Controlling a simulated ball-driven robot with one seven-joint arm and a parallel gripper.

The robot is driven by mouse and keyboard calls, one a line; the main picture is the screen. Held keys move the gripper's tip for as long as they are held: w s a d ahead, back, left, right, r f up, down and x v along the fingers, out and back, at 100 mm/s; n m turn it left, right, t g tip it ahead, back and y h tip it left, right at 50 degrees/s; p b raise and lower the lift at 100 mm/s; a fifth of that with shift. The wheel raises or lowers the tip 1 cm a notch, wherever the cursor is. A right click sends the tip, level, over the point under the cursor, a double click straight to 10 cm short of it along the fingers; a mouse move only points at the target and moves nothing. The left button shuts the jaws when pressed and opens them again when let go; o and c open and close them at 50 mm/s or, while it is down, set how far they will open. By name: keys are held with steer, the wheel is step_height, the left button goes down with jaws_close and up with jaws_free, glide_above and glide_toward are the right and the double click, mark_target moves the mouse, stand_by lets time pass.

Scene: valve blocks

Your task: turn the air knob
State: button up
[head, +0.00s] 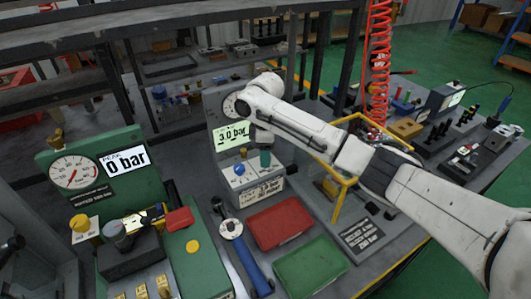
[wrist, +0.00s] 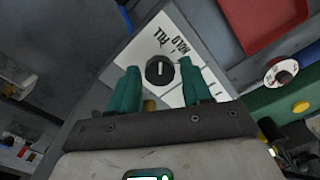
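A black round knob (wrist: 160,69) with a pale mark sits on a white panel lettered FILL and HOLD in the wrist view. It is likely the air knob. My gripper (wrist: 160,85) is open, with one teal finger on each side of the knob in the picture. I cannot tell whether the fingertips are level with the knob or above it. In the head view my gripper (head: 265,158) points down over the right part of the white panel (head: 241,178) of the grey station reading 3.0 bar.
A red tray (head: 280,222) and a green tray (head: 310,265) lie in front of the station. A blue-handled wrench with a dial (head: 232,229) lies left of them. A green gauge station (head: 88,172) reading 0 bar stands left. A yellow frame (head: 338,200) stands close under my arm.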

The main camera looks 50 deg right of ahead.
steer(key=c, duration=0.8)
steer(key=shift+o, duration=0.2)
steer(key=shift+r+m+p, duration=0.15)
steer(key=shift+m+p, duration=0.15)
steer(key=shift+p, duration=0.15)
steer(key=m+p, duration=0.2)
steer(key=p, duration=0.1)
steer(key=shift+a+r+m, duration=0.1)
steer(key=shift+m, duration=0.2)
steer(key=m+p, duration=0.2)
steer(key=m, duration=0.1)
steer(key=shift+p, duration=0.4)
steer(key=shift+m+p, duration=0.85)
steer(key=shift+m, duration=0.45)
steer(key=shift+f, duration=0.2)
steer(key=o, duration=1)
